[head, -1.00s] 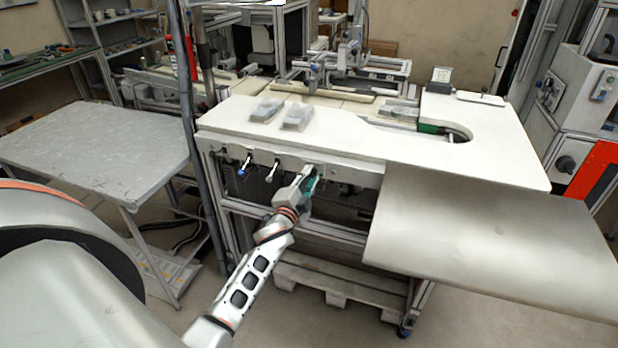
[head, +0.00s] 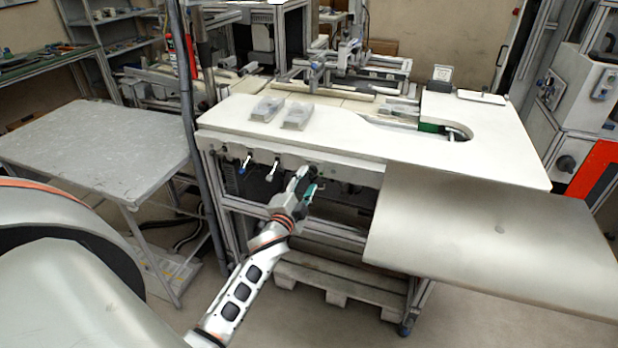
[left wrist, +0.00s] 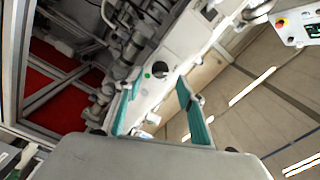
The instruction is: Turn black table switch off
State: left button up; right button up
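The black table switch (left wrist: 160,69) is a round dark knob on the white front panel of the table, with a small green spot beside it, in the left wrist view. Its exact setting is too small to tell. My left gripper (left wrist: 160,92) has its two teal fingers spread apart, with the knob showing between and beyond their tips. In the head view the left gripper (head: 308,184) is just below the table's front edge, empty, close to the panel; it partly hides the switch area. My right gripper does not show.
The white table (head: 350,140) carries two clear boxes (head: 267,108) on top. Two other handles (head: 272,170) stick out of the front panel left of my gripper. A metal sheet (head: 490,235) juts out at right. A grey table (head: 95,150) stands at left.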

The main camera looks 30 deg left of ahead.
pick_arm(q)
jog(key=v, duration=0.9)
jog(key=shift+d, duration=0.1)
